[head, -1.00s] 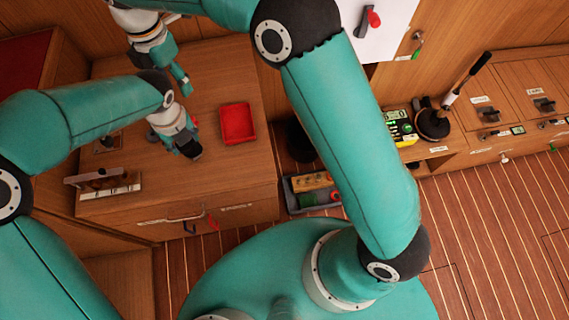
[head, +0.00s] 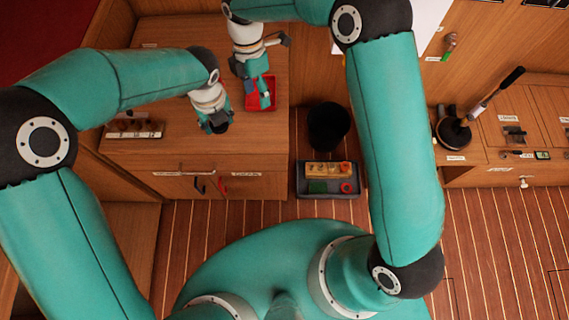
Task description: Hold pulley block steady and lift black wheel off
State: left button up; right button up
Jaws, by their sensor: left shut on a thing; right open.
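My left gripper (head: 212,120) points down over the wooden counter top. It is shut on a small dark thing at its fingertips, which looks like the pulley block (head: 216,128); its shape is mostly hidden by the fingers. My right gripper (head: 264,97) is open above the red tray (head: 268,107), to the right of and behind my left gripper, apart from it. I cannot make out the black wheel separately at this size.
A rack (head: 134,130) stands at the counter's left front. On the floor are a black bin (head: 328,125) and a grey crate (head: 328,190) with coloured items. A round dark base with a lever (head: 455,132) stands on the right-hand bench.

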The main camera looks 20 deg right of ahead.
jog(key=s+d+f+m+y+b, duration=0.1)
jog(key=s+f+m, duration=0.2)
jog(key=s+f, duration=0.3)
jog(key=s+d+f+m+g+y+b, duration=0.1)
jog(key=s+f+m, duration=0.3)
jog(key=s+f, duration=0.3)
jog(key=shift+f+y+b, duration=0.3)
jog(key=shift+f+b, duration=0.1)
jog(key=shift+f, duration=2.2)
